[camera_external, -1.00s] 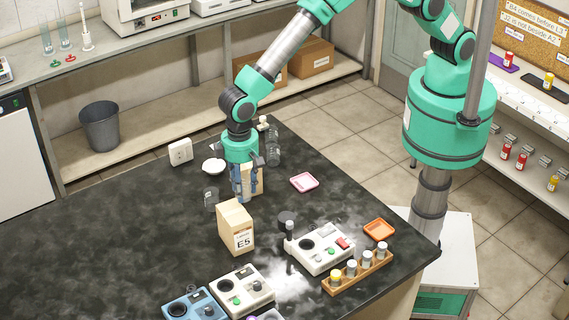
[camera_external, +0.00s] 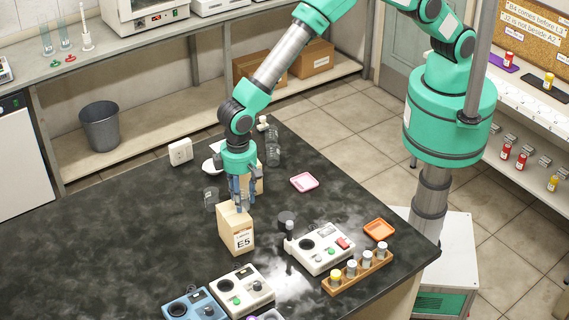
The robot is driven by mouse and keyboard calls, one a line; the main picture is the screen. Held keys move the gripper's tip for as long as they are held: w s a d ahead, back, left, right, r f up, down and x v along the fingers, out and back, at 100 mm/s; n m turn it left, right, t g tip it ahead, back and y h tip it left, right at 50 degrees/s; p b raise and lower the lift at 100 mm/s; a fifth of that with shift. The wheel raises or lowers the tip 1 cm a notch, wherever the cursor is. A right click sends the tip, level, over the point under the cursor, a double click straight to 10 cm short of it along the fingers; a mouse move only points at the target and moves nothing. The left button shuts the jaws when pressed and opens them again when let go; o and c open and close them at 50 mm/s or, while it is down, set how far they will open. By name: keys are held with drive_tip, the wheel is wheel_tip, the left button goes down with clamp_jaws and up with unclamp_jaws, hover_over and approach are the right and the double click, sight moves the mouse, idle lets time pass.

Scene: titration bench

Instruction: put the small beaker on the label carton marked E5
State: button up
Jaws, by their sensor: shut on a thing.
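The label carton marked E5 (camera_external: 236,232) is a tan box standing upright on the dark bench, with a white label on its front. My gripper (camera_external: 240,206) points down just above its top. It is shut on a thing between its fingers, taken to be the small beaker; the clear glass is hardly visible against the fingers. I cannot tell whether it touches the carton's top. A second tan carton (camera_external: 259,184) stands behind my gripper, partly hidden.
A clear glass vessel (camera_external: 210,198) stands left of my gripper and more glassware (camera_external: 273,155) behind it. The left bench is clear.

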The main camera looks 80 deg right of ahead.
drive_tip(key=shift+f, duration=0.15)
drive_tip(key=o, duration=1.1)
drive_tip(key=shift+o, duration=0.2)
wheel_tip(320, 180, up, 12)
drive_tip(key=b, duration=0.1)
drive_tip(key=shift+r, duration=0.2)
idle(0.4)
